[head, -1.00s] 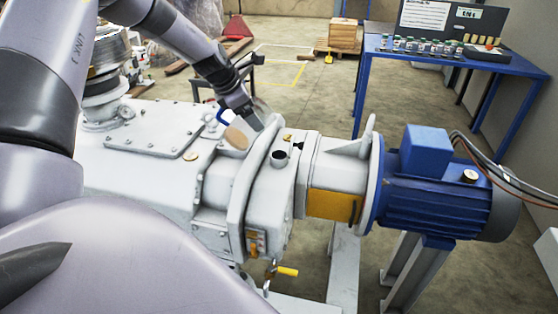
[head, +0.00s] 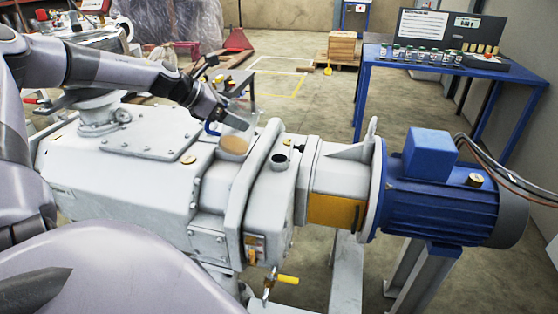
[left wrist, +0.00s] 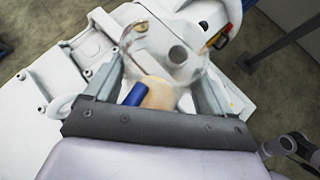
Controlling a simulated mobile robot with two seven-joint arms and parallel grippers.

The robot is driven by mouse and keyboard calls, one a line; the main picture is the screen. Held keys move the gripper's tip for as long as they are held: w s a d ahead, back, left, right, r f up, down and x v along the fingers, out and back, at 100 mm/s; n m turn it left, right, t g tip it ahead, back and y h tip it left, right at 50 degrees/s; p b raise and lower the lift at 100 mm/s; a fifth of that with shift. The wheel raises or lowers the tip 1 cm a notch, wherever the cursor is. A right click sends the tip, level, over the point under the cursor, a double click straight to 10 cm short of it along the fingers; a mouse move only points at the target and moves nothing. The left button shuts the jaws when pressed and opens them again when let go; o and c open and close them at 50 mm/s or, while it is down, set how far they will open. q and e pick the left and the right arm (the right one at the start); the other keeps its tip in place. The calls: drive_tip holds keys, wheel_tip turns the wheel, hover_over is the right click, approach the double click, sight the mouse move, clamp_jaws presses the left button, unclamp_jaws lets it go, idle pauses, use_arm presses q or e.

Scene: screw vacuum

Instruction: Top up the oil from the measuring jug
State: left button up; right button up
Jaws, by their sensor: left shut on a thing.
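The measuring jug (head: 243,112) is clear, with amber oil (head: 233,144) low in it and a blue handle (head: 211,128). My left gripper (head: 220,114) is shut on it by the handle and holds it over the pump housing, left of the open filler neck (head: 279,161). In the left wrist view, the blue handle (left wrist: 133,95) lies between the fingers, with the oil (left wrist: 160,94) beyond. The dark filler hole (left wrist: 178,54) shows past the jug. The jug looks about upright, apart from the neck. My right gripper is not in view.
The grey pump (head: 150,185) joins a blue motor (head: 435,190) on the right. A brass cap (head: 287,140) sits behind the neck. A blue table (head: 500,75) with small bottles stands at the back right.

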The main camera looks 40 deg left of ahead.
sight(224, 128)
use_arm(q)
drive_tip(key=shift+s+a+t+h+p, duration=0.35)
drive_tip(key=shift+t+h+p, duration=0.05)
drive_tip(key=shift+t+p, duration=0.2)
drive_tip(key=p, duration=0.3)
drive_tip(key=shift+s+a+f+n+t, duration=0.1)
drive_tip(key=shift+s+a+n+t, duration=0.2)
drive_tip(key=shift+t, duration=0.1)
drive_tip(key=shift+f+h+p, duration=0.15)
drive_tip(key=shift+h+p, duration=0.15)
drive_tip(key=shift+p, duration=0.3)
drive_tip(key=shift+s+a+f+t+p, duration=0.25)
drive_tip(key=shift+f+t+p, duration=0.15)
drive_tip(key=shift+p, duration=0.2)
drive_tip(key=shift+r, duration=2.5)
drive_tip(key=shift+s+d, duration=0.1)
